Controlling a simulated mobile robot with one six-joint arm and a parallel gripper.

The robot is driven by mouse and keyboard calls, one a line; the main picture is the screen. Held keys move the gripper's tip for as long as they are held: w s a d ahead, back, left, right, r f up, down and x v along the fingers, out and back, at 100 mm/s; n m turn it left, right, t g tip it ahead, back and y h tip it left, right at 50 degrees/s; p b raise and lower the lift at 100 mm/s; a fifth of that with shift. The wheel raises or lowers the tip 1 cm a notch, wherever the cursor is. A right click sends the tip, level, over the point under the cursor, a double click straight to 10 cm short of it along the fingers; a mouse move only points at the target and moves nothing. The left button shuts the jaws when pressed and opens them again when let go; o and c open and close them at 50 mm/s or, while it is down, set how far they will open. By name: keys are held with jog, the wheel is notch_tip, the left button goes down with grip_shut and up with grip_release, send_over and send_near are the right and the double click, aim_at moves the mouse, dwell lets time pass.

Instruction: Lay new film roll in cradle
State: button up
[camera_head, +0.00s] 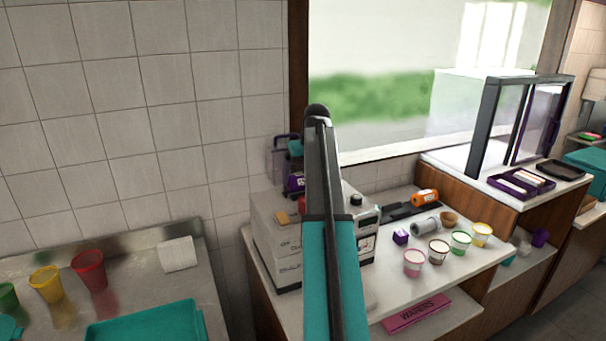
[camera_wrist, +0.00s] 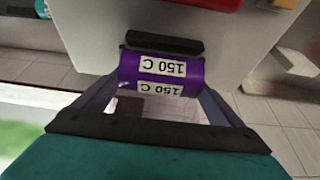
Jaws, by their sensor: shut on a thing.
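A purple roll (camera_wrist: 128,71) with white "150 C" labels, upside down in the wrist view, lies crosswise between the fingers of my gripper (camera_wrist: 160,76). My gripper is shut on it. Beyond the roll is a pale surface (camera_wrist: 235,45) with a red part (camera_wrist: 190,4) at the top edge; I cannot tell whether the roll touches it. In the head view my own arm covers much of the white machine (camera_head: 275,235) on the counter. Purple and teal parts show just left of the arm, above that machine. I cannot clearly make out the cradle.
Several small cups, including a pink one (camera_head: 413,263) and a green one (camera_head: 460,242), stand on the right counter (camera_head: 480,268). A purple cube (camera_head: 400,237), a grey cylinder (camera_head: 426,226) and an orange bottle (camera_head: 424,197) are near them. A teal tray (camera_head: 150,326) lies at lower left.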

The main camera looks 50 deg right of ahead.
jog(key=shift+f, duration=0.35)
dwell(0.4)
jog(key=o, duration=1)
jog(key=shift+r+p, duration=0.65)
jog(key=shift+r, duration=0.65)
jog(key=shift+r+p, duration=1.9)
jog(key=shift+r, duration=1.5)
jog(key=shift+s, duration=0.1)
